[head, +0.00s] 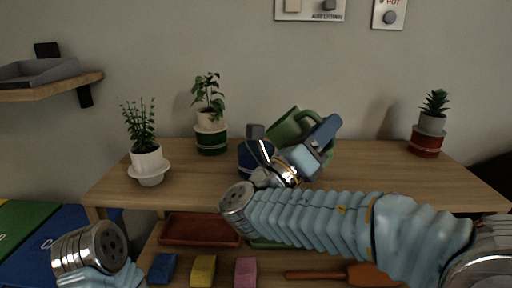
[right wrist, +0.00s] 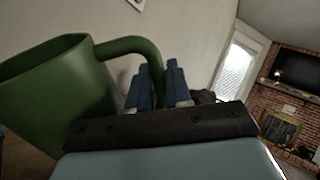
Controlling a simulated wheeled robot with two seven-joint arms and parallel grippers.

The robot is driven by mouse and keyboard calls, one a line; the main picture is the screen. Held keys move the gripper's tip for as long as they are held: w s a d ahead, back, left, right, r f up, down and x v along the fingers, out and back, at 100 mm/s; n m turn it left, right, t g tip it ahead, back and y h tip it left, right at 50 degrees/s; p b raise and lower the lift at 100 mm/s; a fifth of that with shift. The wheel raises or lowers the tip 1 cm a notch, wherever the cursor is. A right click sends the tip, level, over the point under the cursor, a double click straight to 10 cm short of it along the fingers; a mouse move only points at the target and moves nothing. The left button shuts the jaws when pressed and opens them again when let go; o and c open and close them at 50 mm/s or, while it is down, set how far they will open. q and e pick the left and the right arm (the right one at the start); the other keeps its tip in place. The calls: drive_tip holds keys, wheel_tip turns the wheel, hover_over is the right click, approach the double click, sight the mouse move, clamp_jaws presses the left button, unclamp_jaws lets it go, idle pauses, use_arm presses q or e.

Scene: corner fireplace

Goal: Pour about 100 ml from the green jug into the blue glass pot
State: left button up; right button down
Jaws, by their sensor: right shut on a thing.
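The green jug (head: 284,127) is held above the table, tilted with its mouth toward the upper left, close to the blue glass pot (head: 246,160). The pot stands on the table, and my right wrist hides part of it. My right gripper (head: 322,136) is shut on the jug's handle. In the right wrist view the jug (right wrist: 55,95) fills the left side, and its handle runs to the fingers (right wrist: 160,88). I see no liquid stream. My left arm shows at the lower left, but its gripper is out of view.
A lower shelf holds a red tray (head: 200,231) and blue, yellow and pink blocks.

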drive_tip(key=shift+s+d+f+m+g, duration=0.1)
drive_tip(key=shift+d+m+g, duration=0.15)
drive_tip(key=shift+m+g, duration=0.35)
drive_tip(key=d+f+m+g+y, duration=0.1)
drive_tip(key=d+f+m, duration=0.1)
drive_tip(key=m, duration=0.1)
drive_tip(key=s+d+f+m+g+y+b, duration=0.1)
drive_tip(key=d+f+m+g, duration=0.1)
drive_tip(key=m, duration=0.1)
drive_tip(key=shift+s+d+f+g, duration=0.15)
drive_tip(key=shift+d+f+g, duration=0.15)
drive_tip(key=shift+d+f, duration=0.05)
drive_tip(key=shift+s+d+f+m+g+y+b, duration=0.1)
drive_tip(key=shift+d+f+m+g+y+b, duration=0.2)
drive_tip(key=shift+f+m+y, duration=0.25)
idle(0.8)
